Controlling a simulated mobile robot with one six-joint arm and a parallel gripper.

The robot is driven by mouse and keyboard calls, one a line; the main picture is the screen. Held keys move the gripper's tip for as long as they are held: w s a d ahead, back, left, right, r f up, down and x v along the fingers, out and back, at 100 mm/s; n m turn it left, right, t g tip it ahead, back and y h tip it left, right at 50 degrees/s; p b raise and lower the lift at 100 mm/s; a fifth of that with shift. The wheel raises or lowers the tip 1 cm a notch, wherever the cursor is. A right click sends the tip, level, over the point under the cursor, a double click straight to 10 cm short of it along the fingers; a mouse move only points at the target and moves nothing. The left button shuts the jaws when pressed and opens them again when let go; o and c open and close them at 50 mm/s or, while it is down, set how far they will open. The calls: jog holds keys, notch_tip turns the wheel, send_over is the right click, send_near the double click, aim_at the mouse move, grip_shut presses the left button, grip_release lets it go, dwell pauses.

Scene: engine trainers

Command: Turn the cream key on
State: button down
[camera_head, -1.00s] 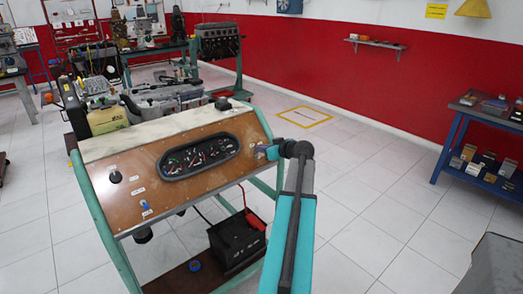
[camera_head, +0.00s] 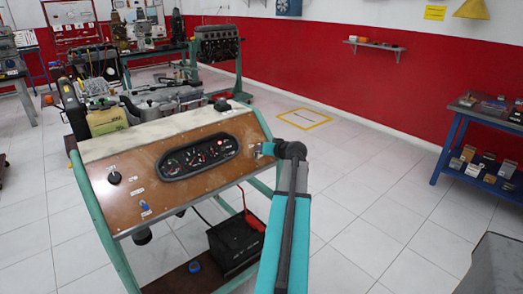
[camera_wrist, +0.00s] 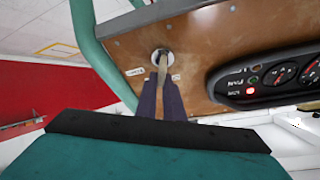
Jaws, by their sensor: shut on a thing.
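The cream key (camera_wrist: 163,62) sits in a round switch at the panel's end in the wrist view. My gripper (camera_wrist: 165,76) is shut on it, its two dark fingers side by side along the key. The brown panel (camera_head: 150,205) slopes on a green frame in the head view. There my gripper (camera_head: 265,151) is at the panel's right end, and the key is too small to tell apart. The gauge cluster (camera_head: 198,158) lies left of my gripper. In the wrist view a red lamp (camera_wrist: 250,90) glows on the cluster's edge.
A black knob (camera_head: 114,178) and a blue toggle switch (camera_head: 144,205) are on the panel's left side. A black battery (camera_head: 234,240) stands on the lower shelf. A blue shelf rack (camera_head: 480,150) is at the far right, with open floor between.

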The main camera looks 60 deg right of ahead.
jog(key=shift+w+r+m+g+h+p, duration=0.15)
jog(key=shift+m+p, duration=0.15)
jog(key=shift+m, duration=0.4)
jog(key=shift+f+m+g+h+p, duration=0.15)
jog(key=shift+m+p, duration=0.15)
jog(key=shift+m, duration=0.4)
jog(key=c, duration=1.9)
grip_release()
jog(key=shift+o, duration=0.2)
jog(key=shift+d, duration=0.1)
jog(key=shift+v, duration=1)
jog(key=b+v, duration=0.2)
jog(key=v, duration=1)
